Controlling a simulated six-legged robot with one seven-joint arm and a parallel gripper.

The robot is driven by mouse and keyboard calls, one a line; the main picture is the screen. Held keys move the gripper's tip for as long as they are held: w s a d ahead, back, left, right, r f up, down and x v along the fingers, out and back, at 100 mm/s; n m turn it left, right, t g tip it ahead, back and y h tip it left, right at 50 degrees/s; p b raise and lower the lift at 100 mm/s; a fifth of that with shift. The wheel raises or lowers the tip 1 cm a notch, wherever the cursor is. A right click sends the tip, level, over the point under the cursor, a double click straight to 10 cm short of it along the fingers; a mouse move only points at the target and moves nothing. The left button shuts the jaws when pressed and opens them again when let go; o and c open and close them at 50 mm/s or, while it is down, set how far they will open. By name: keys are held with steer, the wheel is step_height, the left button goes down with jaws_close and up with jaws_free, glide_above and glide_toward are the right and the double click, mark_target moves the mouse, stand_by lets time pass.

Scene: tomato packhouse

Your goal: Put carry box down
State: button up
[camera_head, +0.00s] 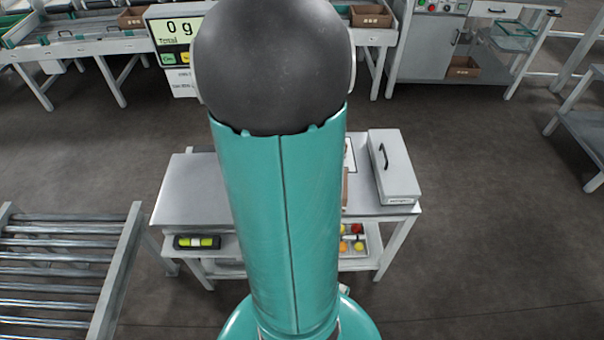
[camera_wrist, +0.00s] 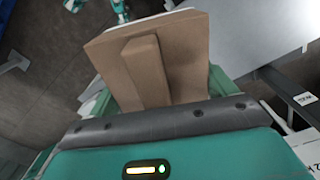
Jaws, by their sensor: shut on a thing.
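The brown carry box (camera_wrist: 185,52) shows in the wrist view as a flat tan face with a raised bar (camera_wrist: 147,70) across it. My gripper (camera_wrist: 158,92) has a teal finger on either side of the box and is shut on it. In the head view my own arm hides the gripper and most of what it holds; only a thin brown strip (camera_head: 345,188) shows at the arm's right edge, and I cannot tell if it is the box. I cannot tell whether the box's underside touches a surface.
A grey work table (camera_head: 190,190) stands ahead, its middle hidden by my arm. A light grey lidded case (camera_head: 397,172) occupies its right end. The lower shelf holds a yellow-green level (camera_head: 197,242) and a tray of tomatoes (camera_head: 372,245). A roller conveyor (camera_head: 60,262) stands left.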

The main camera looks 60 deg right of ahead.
steer(key=d, duration=0.1)
steer(key=d+f, duration=0.2)
steer(key=d, duration=0.1)
steer(key=shift+s, duration=0.1)
steer(key=d+f, duration=0.5)
steer(key=f, duration=0.3)
steer(key=shift+f, duration=0.35)
steer(key=shift+s+f, duration=0.1)
steer(key=shift+f, duration=0.3)
steer(key=shift+f, duration=0.1)
steer(key=o, duration=1.1)
steer(key=shift+c, duration=0.2)
